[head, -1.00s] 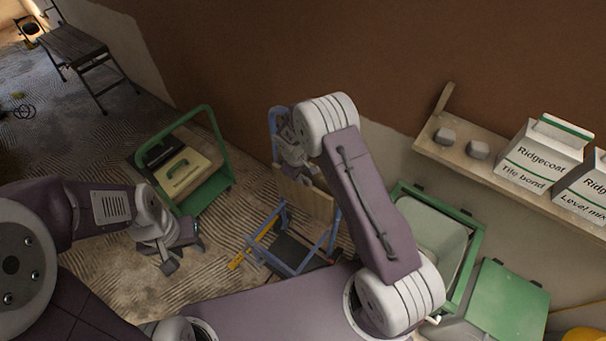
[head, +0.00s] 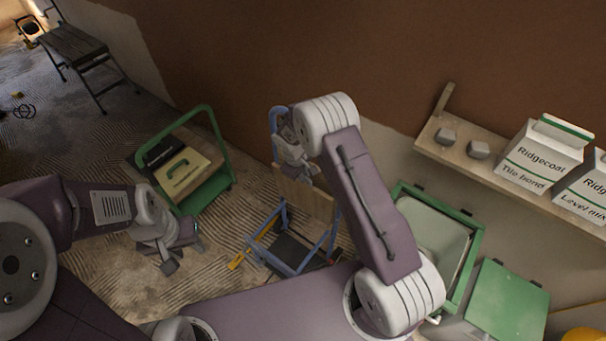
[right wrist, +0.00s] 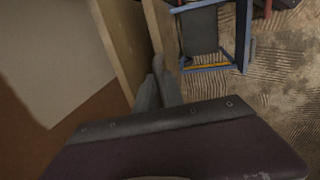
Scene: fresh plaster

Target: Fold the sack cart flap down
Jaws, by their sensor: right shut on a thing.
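The sack cart has a blue tube frame (head: 284,268) with a dark plate low inside it, near the middle of the head view. Its wooden flap (head: 308,207) stands upright, close to the brown wall. My right gripper (head: 297,163) is at the flap's upper edge, partly hidden by its own wrist. In the right wrist view its fingers (right wrist: 158,88) are close together at the edge of the wooden flap (right wrist: 162,35), shut on it. The blue frame (right wrist: 212,68) is below and beyond. My left gripper (head: 180,254) hangs over the floor left of the cart; its finger gap is unclear.
A green trolley (head: 222,150) with cases stands left of the cart. A green-framed bin (head: 440,235) and a green-lidded box (head: 505,297) stand to the right. A wall shelf (head: 425,147) carries stones and bags. Ridged floor is open around my left gripper.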

